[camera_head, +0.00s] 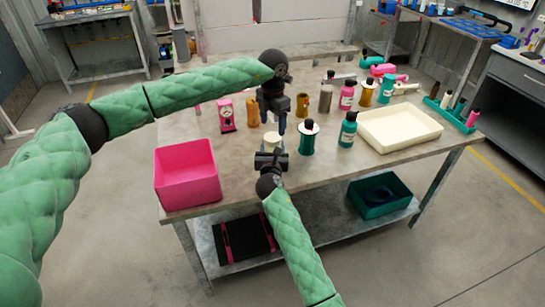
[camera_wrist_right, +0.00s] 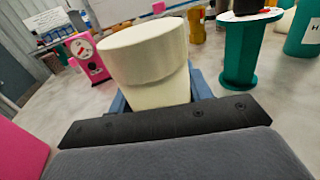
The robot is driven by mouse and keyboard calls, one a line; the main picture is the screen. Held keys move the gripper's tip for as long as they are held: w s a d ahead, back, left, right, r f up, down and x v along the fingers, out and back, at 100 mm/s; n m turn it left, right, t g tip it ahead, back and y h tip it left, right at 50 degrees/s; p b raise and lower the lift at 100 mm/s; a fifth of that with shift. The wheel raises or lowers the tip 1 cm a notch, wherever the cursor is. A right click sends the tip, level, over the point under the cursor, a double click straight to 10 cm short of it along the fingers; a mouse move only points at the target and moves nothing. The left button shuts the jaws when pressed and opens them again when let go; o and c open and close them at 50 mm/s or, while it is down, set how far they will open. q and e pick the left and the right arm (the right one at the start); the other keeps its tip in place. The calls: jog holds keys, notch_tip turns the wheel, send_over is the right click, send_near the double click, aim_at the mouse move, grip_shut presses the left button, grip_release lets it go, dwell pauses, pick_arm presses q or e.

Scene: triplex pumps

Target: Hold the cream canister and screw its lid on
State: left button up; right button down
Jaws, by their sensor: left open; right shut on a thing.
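The cream canister (camera_head: 271,146) is upright at the front middle of the table. It also shows large in the right wrist view (camera_wrist_right: 158,90), where a wider cream lid (camera_wrist_right: 143,42) sits on its top. I cannot tell how tightly the lid is seated. My right gripper (camera_head: 270,155) is shut on the canister's body from the front, and its blue fingers show on either side of it in the right wrist view. My left gripper (camera_head: 281,126) points down, open and empty, just above and slightly right of the canister.
A pink bin (camera_head: 187,176) stands at the table's left front. A green spool (camera_head: 307,140) and teal bottle (camera_head: 347,130) stand right of the canister. A cream tray (camera_head: 400,128) lies further right. A pink dial device (camera_head: 227,117) and orange bottle (camera_head: 252,113) stand behind left.

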aim_at(273, 136)
pick_arm(q)
jog(key=shift+f, duration=2.7)
jog(key=c, duration=1)
jog(key=o, duration=1.2)
jog(key=shift+c, duration=0.2)
notch_tip(273, 136, up, 12)
